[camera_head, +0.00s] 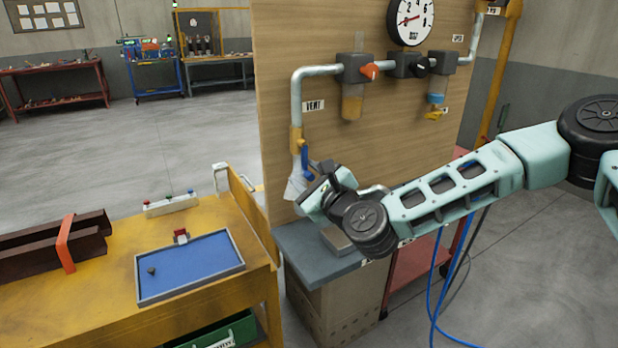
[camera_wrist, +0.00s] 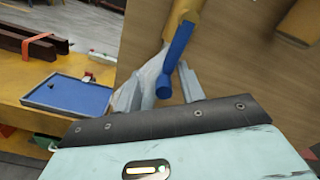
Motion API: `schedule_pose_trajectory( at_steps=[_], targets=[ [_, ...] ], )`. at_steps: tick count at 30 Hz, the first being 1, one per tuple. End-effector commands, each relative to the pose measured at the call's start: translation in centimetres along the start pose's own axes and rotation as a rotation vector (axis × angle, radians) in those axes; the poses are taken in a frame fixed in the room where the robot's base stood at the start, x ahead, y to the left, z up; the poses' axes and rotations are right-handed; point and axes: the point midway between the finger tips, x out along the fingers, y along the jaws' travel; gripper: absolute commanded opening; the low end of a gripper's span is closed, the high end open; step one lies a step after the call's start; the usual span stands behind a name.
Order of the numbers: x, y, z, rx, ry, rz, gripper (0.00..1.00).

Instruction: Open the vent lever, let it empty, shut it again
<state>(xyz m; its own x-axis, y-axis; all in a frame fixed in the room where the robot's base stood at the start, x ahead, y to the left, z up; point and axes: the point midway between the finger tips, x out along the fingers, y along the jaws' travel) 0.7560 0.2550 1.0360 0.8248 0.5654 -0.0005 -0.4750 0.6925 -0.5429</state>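The vent lever (camera_head: 306,163) is a blue handle on the yellow valve body (camera_head: 296,140), below the pipe labelled VENT. In the wrist view the lever (camera_wrist: 179,46) hangs down at a slant, its round end towards me. My gripper (camera_wrist: 160,92) has a grey finger on each side of the lever's end, with gaps visible, so it looks open. In the head view my gripper (camera_head: 312,182) is at the lever, largely hidden by my wrist. A pale, crumpled translucent thing (camera_wrist: 150,72) lies behind the lever. A round gauge (camera_head: 410,20) is at the top of the board.
The wooden board (camera_head: 275,90) stands close behind the lever. An orange knob (camera_head: 369,71) and a black knob (camera_head: 419,66) sit on the pipework. A grey shelf (camera_head: 300,245) is below. A yellow bench (camera_head: 110,290) with a blue tray (camera_head: 190,287) stands at left.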

Motion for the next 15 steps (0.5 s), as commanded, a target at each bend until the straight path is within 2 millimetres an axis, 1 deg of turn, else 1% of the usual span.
schedule_pose_trajectory(
  at_steps=[4,7,11,15],
  targets=[
    [-0.7,0.0,0.0,0.0,-0.001,0.0,0.38],
    [-2.0,0.0,-0.1,0.001,0.0,0.0,0.38],
    [-4.8,0.0,-0.2,-0.001,0.0,0.0,0.38],
    [-8.2,0.0,-0.2,0.0,0.001,0.0,0.38]
  ],
)
